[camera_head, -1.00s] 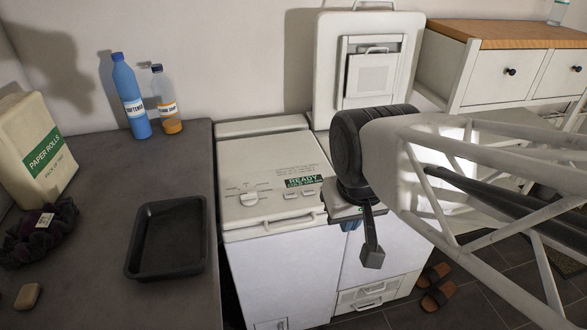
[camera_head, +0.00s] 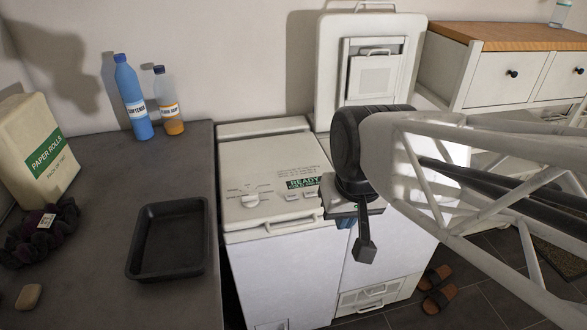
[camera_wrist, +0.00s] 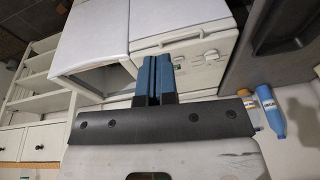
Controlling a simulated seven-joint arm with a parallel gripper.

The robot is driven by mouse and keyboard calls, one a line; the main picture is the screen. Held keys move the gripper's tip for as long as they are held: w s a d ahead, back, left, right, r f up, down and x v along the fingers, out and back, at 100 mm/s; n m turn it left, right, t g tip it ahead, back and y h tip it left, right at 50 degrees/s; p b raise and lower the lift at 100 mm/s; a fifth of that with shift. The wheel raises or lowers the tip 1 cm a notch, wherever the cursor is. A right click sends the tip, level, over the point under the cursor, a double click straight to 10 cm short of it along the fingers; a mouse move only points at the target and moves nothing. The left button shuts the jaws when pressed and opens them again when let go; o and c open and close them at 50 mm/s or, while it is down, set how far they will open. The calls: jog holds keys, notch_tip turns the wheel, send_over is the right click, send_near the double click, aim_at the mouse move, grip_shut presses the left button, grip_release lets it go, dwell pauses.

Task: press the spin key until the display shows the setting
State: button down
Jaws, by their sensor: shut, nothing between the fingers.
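The closed toploader (camera_head: 262,155) on the left has a white panel with a dial (camera_head: 249,201), a dark display (camera_head: 303,183) reading "READY" with a smaller line I cannot read, and small pale keys (camera_head: 292,197) below it. I cannot read which key is spin. My gripper (camera_head: 344,222) is shut and empty, its blue fingers just right of the panel's front edge, apart from the keys. In the wrist view the blue fingers (camera_wrist: 153,75) lie together, with the panel and dial (camera_wrist: 210,55) beyond them to the right.
The second toploader (camera_head: 385,265) has its lid (camera_head: 365,30) raised, upright behind my arm. A dark counter (camera_head: 95,200) on the left bears a black tray (camera_head: 167,240), paper rolls (camera_head: 42,150) and two bottles (camera_head: 131,97). A drawer cabinet (camera_head: 515,75) stands at the right.

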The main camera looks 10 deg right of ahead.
jog(key=w+a+f+m+y, duration=0.2)
jog(key=w+m+y, duration=0.15)
jog(key=w, duration=0.55)
jog(key=m+t+y, duration=0.2)
jog(key=m+t, duration=0.2)
jog(key=m, duration=1.1)
send_over(310, 194)
notch_tip(310, 194, down, 10)
jog(key=shift+r, duration=0.15)
jog(key=shift+n, duration=0.25)
jog(key=shift+f, duration=4.35)
jog(key=shift+f, duration=0.15)
jog(key=shift+f, duration=0.3)
